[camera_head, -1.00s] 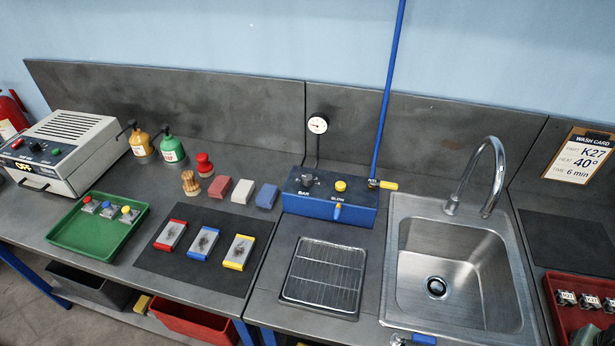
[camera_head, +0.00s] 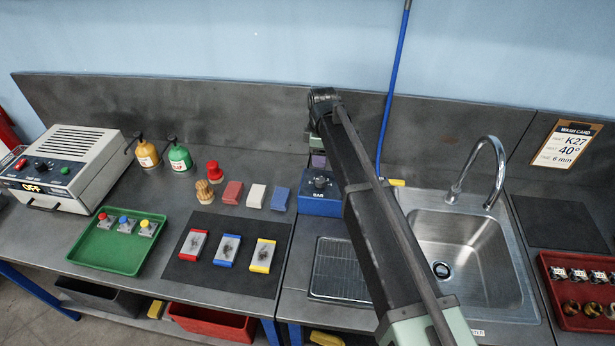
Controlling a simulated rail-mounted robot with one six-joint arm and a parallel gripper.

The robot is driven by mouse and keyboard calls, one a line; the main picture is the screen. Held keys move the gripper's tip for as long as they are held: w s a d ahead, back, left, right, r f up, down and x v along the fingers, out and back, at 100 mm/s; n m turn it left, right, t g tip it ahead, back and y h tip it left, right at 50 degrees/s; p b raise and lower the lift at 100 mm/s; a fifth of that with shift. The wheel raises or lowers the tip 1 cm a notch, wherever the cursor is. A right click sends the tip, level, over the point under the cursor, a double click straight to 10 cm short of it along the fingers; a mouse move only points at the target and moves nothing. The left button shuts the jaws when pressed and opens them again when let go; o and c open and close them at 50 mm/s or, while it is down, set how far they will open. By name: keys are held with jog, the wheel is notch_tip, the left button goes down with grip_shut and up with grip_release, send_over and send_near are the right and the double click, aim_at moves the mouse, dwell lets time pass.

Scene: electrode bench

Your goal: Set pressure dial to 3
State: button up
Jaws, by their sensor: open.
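The pressure dial (camera_head: 320,183) is a dark knob marked BAR on top of the blue control box (camera_head: 318,206). Its pointer setting is too small to read. My arm reaches over the bench from the lower right and bends down at the back. My gripper (camera_head: 318,162) hangs just above and behind the dial, apart from it as far as I can tell. It is open and empty; its fingertips are hard to make out. The arm hides the round gauge, the yellow BLOW button and the right part of the box.
A blue pipe (camera_head: 394,90) with a yellow-handled valve (camera_head: 396,182) rises right of the arm. A sink (camera_head: 480,250) with a tall faucet (camera_head: 492,165) is to the right. Coloured blocks (camera_head: 256,196) stand close left of the box. A wire rack (camera_head: 338,270) lies in front.

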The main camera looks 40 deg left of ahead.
aim_at(320, 180)
notch_tip(320, 180, down, 11)
jog(key=b, duration=1.1)
jog(key=shift+w+f, duration=0.1)
jog(key=c, duration=0.9)
